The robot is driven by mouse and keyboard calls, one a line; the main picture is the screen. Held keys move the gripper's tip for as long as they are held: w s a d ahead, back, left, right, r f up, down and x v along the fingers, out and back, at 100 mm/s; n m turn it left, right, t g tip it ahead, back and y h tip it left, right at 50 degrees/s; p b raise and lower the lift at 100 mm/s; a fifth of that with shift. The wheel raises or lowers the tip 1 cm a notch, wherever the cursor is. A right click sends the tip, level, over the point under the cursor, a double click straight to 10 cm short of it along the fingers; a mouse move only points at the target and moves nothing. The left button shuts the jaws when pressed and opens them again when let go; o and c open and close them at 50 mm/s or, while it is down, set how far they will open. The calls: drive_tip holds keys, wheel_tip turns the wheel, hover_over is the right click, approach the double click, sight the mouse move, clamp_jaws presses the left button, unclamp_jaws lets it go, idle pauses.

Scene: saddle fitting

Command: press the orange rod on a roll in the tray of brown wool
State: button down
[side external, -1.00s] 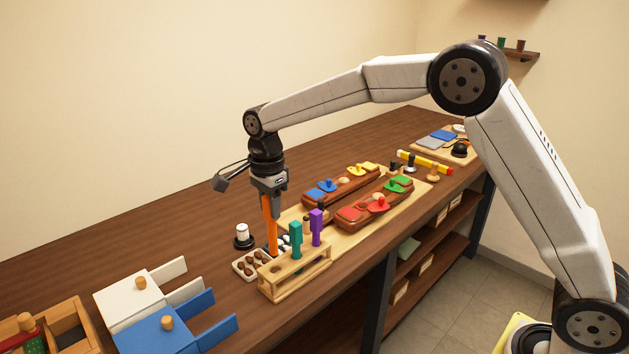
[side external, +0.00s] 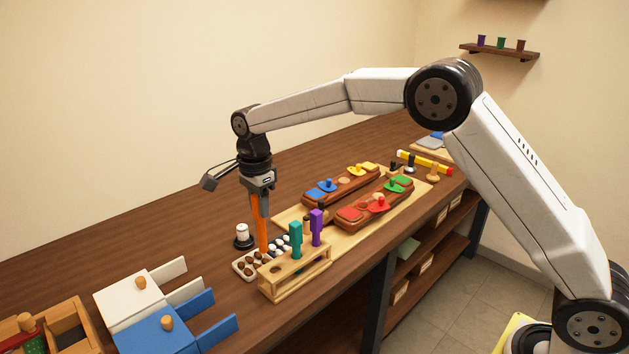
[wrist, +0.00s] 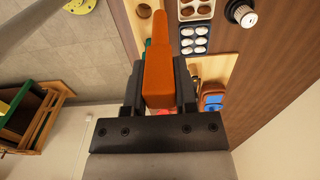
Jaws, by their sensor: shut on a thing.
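My gripper (side external: 258,188) is shut on the orange rod (side external: 260,222), which hangs upright and points down; the wrist view shows the rod (wrist: 158,72) between the two dark fingers (wrist: 157,90). In the side view, the rod's lower end appears over the right part of the white tray with brown wool rolls (side external: 240,267). I cannot tell whether the end touches a roll. This tray also shows at the top of the wrist view (wrist: 180,12). Beside it is a dark tray with white rolls (wrist: 194,29).
A wooden rack (side external: 296,281) with a teal rod (side external: 296,240) and a purple rod (side external: 316,229) stands close in front of the tray. A white-topped black knob (side external: 242,236) stands behind. Two brown saddle-like blocks (side external: 350,217) lie to the right. The table's back left is clear.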

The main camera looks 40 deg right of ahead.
drive_tip(key=w+a+f, duration=0.1)
drive_tip(key=w+f, duration=0.1)
drive_tip(key=w, duration=0.3)
drive_tip(key=shift+w+a+f, duration=0.2)
drive_tip(key=shift+a+f, duration=0.05)
drive_tip(key=shift+f, duration=0.1)
drive_tip(key=shift+f, duration=3.65)
idle(1.7)
drive_tip(key=shift+r, duration=0.1)
wheel_tip(320, 180, up, 7)
idle(1.3)
